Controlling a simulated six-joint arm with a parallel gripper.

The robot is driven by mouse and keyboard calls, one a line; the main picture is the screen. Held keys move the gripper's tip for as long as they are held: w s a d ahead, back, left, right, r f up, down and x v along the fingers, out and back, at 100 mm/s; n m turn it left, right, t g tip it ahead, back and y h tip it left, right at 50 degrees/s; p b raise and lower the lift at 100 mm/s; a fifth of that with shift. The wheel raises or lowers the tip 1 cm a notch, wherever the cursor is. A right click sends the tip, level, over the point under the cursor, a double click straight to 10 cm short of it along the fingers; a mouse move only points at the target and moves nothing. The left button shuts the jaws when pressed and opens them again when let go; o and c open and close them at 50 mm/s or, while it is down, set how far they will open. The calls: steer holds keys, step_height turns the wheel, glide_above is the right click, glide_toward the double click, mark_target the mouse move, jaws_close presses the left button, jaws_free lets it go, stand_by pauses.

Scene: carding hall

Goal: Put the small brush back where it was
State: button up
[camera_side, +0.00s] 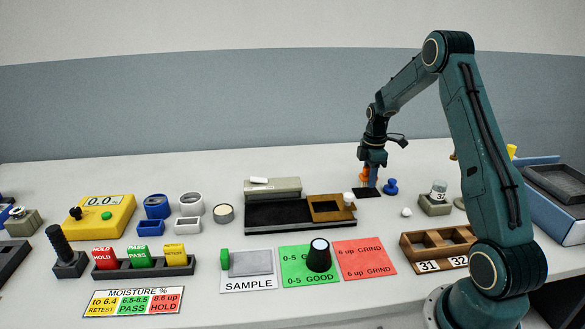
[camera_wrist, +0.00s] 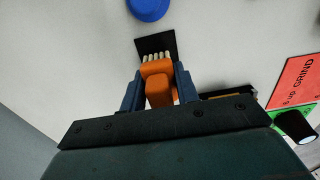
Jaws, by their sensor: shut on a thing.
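The small brush (camera_wrist: 158,70) has an orange body and a row of pale bristles in the wrist view. My gripper (camera_wrist: 160,88) is shut on it, one dark blue finger on each side. In the side view the brush (camera_side: 365,174) shows as a bit of orange between the fingers of my gripper (camera_side: 370,176), at the back right of the table. A small black pad (camera_side: 368,192) lies right below, and it also shows past the bristles in the wrist view (camera_wrist: 155,43). I cannot tell whether the brush touches the pad.
A blue knobbed piece (camera_side: 390,187) stands close to the right of the pad. A small white ball (camera_side: 406,212) and a grey block with a jar (camera_side: 437,197) are further right. A black tray with a wooden frame (camera_side: 325,208) lies to the left. The table behind the pad is clear.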

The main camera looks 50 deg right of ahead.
steer(key=shift+f, duration=1.35)
steer(key=shift+f, duration=0.1)
steer(key=o, duration=0.9)
steer(key=shift+o, duration=0.2)
step_height(320, 180, up, 12)
steer(key=shift+f, duration=0.2)
steer(key=shift+r, duration=0.35)
